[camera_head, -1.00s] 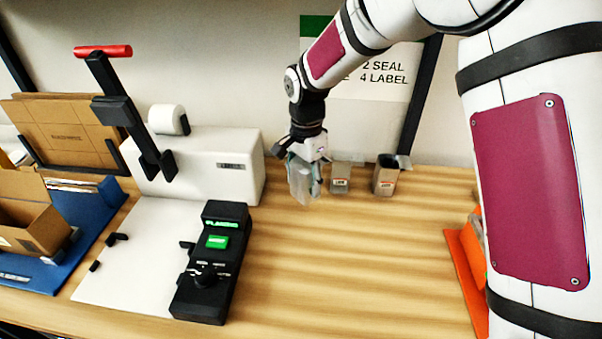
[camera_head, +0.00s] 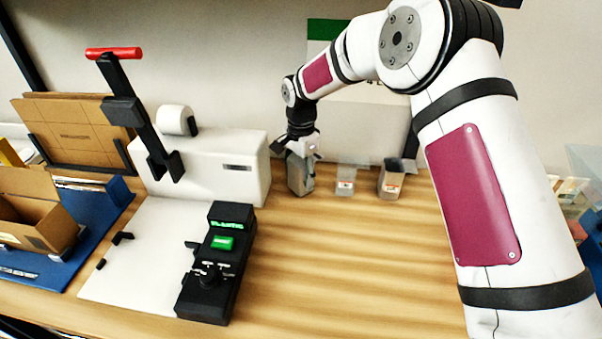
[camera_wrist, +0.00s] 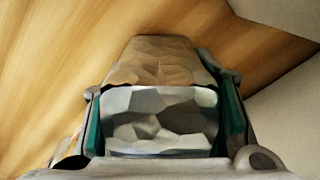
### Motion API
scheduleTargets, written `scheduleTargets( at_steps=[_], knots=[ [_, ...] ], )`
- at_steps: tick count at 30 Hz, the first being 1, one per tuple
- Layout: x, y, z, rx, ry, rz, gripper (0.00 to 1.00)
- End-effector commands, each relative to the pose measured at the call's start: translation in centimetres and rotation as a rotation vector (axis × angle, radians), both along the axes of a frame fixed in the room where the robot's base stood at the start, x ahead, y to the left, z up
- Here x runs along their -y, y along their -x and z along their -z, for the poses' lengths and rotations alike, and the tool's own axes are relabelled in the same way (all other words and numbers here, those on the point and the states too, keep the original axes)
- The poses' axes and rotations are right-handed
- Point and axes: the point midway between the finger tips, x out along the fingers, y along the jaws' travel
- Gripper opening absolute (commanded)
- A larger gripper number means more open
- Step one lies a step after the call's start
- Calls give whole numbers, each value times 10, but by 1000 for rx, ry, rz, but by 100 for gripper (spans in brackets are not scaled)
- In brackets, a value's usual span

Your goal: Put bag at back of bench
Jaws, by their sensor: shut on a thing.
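The bag (camera_head: 300,175) is a small grey, faceted, translucent pouch at the back of the wooden bench (camera_head: 330,260), just right of the white machine. My gripper (camera_head: 301,152) is above it and shut on its upper part. In the wrist view the bag (camera_wrist: 160,120) fills the space between the two green-lined fingers. It looks upright, and its lower end is at or very near the bench top; I cannot tell whether it touches.
Two similar small bags (camera_head: 345,181) and (camera_head: 391,181) stand to the right along the back wall. The white sealing machine (camera_head: 205,165) with a red-handled lever is close on the left. A black control box (camera_head: 216,262) stands in front. The bench's middle is clear.

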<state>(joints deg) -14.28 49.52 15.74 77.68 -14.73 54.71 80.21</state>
Motion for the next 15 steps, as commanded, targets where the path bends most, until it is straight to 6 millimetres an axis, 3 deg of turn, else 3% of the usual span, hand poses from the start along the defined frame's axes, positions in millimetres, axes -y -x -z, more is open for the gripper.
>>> scheduleTargets(
  at_steps=[8,9,10,11,15],
  knots=[
    [0,0,4,-1,1,0,24],
    [0,0,3,0,0,0,60],
    [0,0,3,0,0,0,67],
    [0,0,3,0,0,0,71],
    [0,0,3,0,0,0,71]
  ],
)
